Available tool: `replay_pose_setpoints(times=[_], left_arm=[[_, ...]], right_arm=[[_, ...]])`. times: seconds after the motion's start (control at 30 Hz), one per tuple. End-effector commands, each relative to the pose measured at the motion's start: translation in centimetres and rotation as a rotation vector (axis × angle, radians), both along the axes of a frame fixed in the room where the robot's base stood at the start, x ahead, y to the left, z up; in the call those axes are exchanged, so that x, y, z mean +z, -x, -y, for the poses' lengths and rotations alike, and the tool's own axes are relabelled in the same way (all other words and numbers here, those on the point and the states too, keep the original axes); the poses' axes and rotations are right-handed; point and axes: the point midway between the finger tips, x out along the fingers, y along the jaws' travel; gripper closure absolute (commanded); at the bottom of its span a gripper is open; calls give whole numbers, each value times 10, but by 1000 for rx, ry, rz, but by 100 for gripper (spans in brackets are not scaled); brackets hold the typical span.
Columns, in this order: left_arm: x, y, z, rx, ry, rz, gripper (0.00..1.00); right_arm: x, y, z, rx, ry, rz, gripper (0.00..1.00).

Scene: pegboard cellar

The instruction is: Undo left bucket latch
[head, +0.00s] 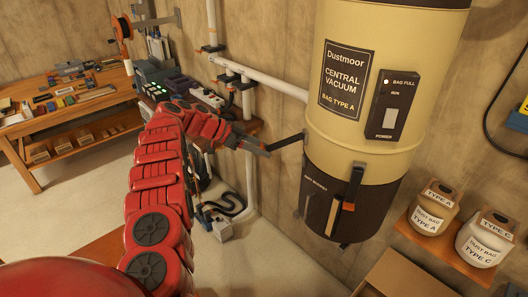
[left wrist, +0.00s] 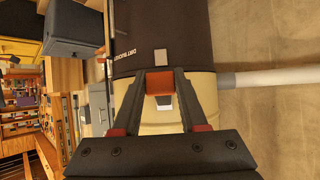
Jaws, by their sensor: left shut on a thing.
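The beige Dustmoor central vacuum (head: 341,135) hangs on the wall with a dark dirt bucket (head: 322,208) at its bottom. My left gripper (head: 300,138) reaches the canister's left side, near the seam above the bucket. In the left wrist view its two fingers are closed on the orange-red tab of the left bucket latch (left wrist: 160,82), with a pale metal part just below it. A grey catch plate (left wrist: 161,57) sits on the dark bucket (left wrist: 185,30) beyond the tab. A second latch (head: 352,185) is on the bucket's front. My right gripper is out of view.
A wooden shelf (head: 440,248) at the right holds the Type A (head: 435,212) and Type C (head: 486,238) dust bags. White pipes (head: 265,82) run along the wall behind my left arm. A workbench (head: 75,105) with tools stands at the far left.

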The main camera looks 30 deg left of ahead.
Motion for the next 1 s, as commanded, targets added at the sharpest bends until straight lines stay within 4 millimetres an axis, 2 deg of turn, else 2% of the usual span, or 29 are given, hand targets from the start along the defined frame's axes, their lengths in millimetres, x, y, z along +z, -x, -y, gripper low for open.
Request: replay_pose_setpoints(times=[0.1, 0.53, 0.57, 0.7, 0.73, 1.0], left_arm=[[6, -1, -1, 2, 2, 7, 100], [7, -1, -1, 4, 2, 8, 100], [7, -1, -1, 4, 2, 8, 56], [6, -1, -1, 2, 1, 5, 31], [6, -1, -1, 2, 1, 5, 28], [5, 0, -1, 1, 1, 3, 28]], right_arm=[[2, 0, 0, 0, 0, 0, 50], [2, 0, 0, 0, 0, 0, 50], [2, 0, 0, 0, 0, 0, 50], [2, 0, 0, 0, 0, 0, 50], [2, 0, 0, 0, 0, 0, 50], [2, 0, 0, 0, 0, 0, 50]])
